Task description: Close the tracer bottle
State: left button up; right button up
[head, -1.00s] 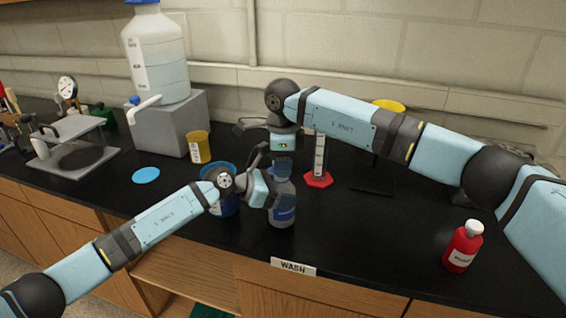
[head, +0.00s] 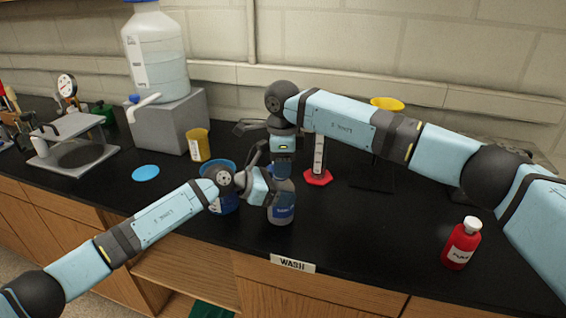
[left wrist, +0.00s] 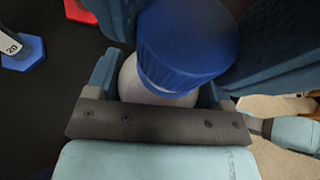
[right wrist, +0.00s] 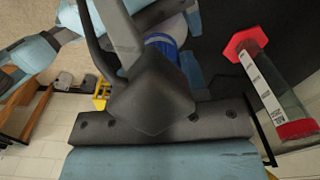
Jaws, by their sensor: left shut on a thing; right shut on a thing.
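The tracer bottle (head: 281,211) is a translucent bottle with a blue label, upright near the front edge of the black bench in the head view. My left gripper (head: 272,188) is shut on it from the left side. My right gripper (head: 284,164) is above, pointing down, shut on the blue cap at the top of the bottle. The blue cap (left wrist: 188,45) shows large over the pale bottle (left wrist: 145,92) in the left wrist view. The cap also shows, partly covered, in the right wrist view (right wrist: 162,42). I cannot tell whether it is fully seated.
A cylinder with a red base (head: 318,178) stands behind right. A red bottle (head: 461,247) is at the right, a yellow cup (head: 199,146) behind left. A blue disc (head: 145,172) lies left. Bench between cylinder and red bottle is clear.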

pick_arm(q)
jog(key=shift+s+d+r, duration=0.15)
jog(key=shift+d+r, duration=0.1)
pick_arm(e)
jog(key=shift+s+f, duration=0.15)
jog(key=shift+f, duration=0.35)
jog(key=shift+a+r, duration=0.25)
jog(key=shift+r, duration=0.05)
